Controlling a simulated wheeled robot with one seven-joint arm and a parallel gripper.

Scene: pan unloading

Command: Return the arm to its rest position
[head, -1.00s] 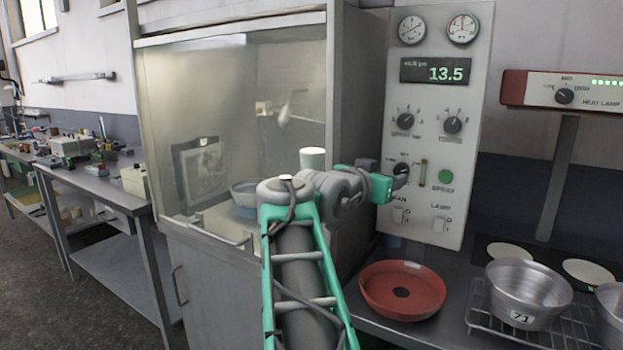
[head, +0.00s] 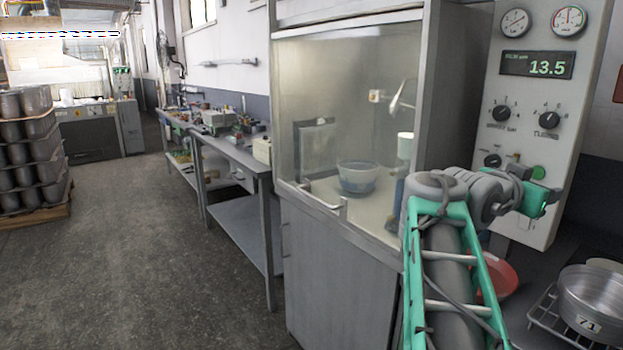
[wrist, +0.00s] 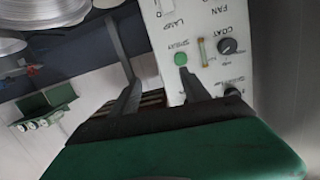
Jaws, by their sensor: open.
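My gripper (wrist: 154,78) shows in the wrist view with its two dark fingers apart and nothing between them. Beyond the fingers is the white control panel (wrist: 215,62), upside down in that view, with a green button and knobs. In the head view my green and grey arm rises from the bottom edge and bends right in front of the control panel (head: 535,100). The green end of my wrist is beside the panel's lower right part; the fingers cannot be made out there.
A glass-fronted cabinet (head: 300,110) stands left of my arm, with a blue bowl (head: 358,178) inside. A red pan (head: 505,278) is partly hidden behind my arm. A metal pan marked 71 (head: 592,298) sits on a wire rack. Open floor (head: 150,260) lies at left.

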